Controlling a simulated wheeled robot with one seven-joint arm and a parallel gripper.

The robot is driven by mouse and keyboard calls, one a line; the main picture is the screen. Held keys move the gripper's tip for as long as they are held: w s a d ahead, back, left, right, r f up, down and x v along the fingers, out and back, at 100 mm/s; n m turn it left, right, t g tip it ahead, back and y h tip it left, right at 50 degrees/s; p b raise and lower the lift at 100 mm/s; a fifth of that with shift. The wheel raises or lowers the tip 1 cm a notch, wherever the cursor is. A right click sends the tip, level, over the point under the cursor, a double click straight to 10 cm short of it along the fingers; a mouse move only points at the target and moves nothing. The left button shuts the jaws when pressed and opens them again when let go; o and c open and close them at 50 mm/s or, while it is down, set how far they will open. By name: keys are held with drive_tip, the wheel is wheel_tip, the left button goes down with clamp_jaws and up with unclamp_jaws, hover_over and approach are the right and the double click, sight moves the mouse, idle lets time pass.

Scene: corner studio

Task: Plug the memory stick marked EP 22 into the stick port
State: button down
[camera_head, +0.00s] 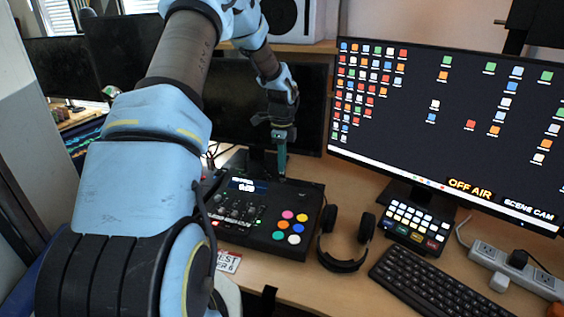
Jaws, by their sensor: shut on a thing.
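My gripper (280,160) points down at the far edge of a black console (262,243) with several coloured round buttons. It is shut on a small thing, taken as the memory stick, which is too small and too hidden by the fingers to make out. The EP 22 marking cannot be read. The fingertips are right above or at the console's back edge; I cannot tell whether the stick touches it. The stick port cannot be made out in this view.
Black headphones (346,240) lie right of the console. Beyond them are a button pad (417,222), a keyboard (437,285) and a power strip (512,268). A large monitor (450,120) stands at the right and a dark one behind my gripper. A printed card (228,261) lies in front of the console.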

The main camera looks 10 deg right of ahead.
drive_tip(key=shift+f, duration=0.35)
drive_tip(key=c, duration=0.9)
unclamp_jaws()
wheel_tip(320, 180, up, 11)
drive_tip(key=shift+f+b, duration=0.1)
drive_tip(key=shift+b, duration=1.15)
drive_tip(key=s+a+n, duration=0.5)
drive_tip(key=s+n, duration=0.2)
drive_tip(key=s, duration=0.1)
drive_tip(key=s+a+n+t, duration=0.1)
drive_tip(key=s+a+n, duration=0.5)
drive_tip(key=s+n, duration=0.1)
drive_tip(key=s+a+f+n, duration=0.1)
drive_tip(key=s+a+n, duration=0.5)
drive_tip(key=s+n, duration=0.2)
drive_tip(key=shift+s+a+t, duration=0.25)
drive_tip(key=shift+s+t, duration=0.05)
drive_tip(key=shift+s, duration=0.4)
